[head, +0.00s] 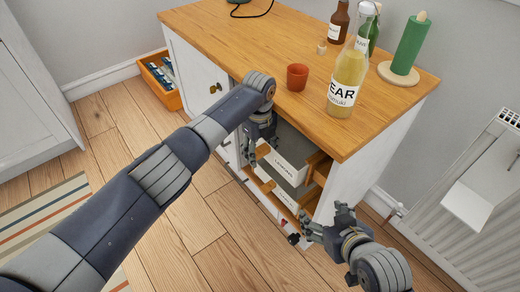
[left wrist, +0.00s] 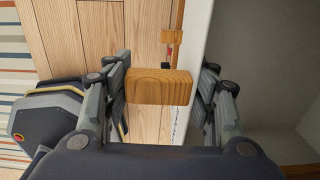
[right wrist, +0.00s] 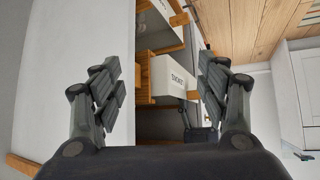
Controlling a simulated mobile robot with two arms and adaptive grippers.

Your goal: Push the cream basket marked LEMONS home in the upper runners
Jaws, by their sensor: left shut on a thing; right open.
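The upper cream basket (head: 292,164) has a dark label that I cannot read for certain. It stands partly out of the cabinet front, above a second cream basket (head: 285,196). My left gripper (head: 258,150) is at the upper basket's front. In the left wrist view its fingers sit either side of a wooden block handle (left wrist: 158,87), shut on it, beside the basket's pale front wall (left wrist: 197,60). My right gripper (head: 325,228) is open and empty near the cabinet's front right corner. In the right wrist view a labelled cream basket (right wrist: 171,78) shows beyond its fingers (right wrist: 162,85).
The wooden cabinet top (head: 255,45) holds a red cup (head: 297,77), a bottle of yellow liquid (head: 347,82), other bottles and a green roll (head: 410,45). An orange crate (head: 172,98) stands on the floor at the left. A radiator (head: 455,215) is at the right.

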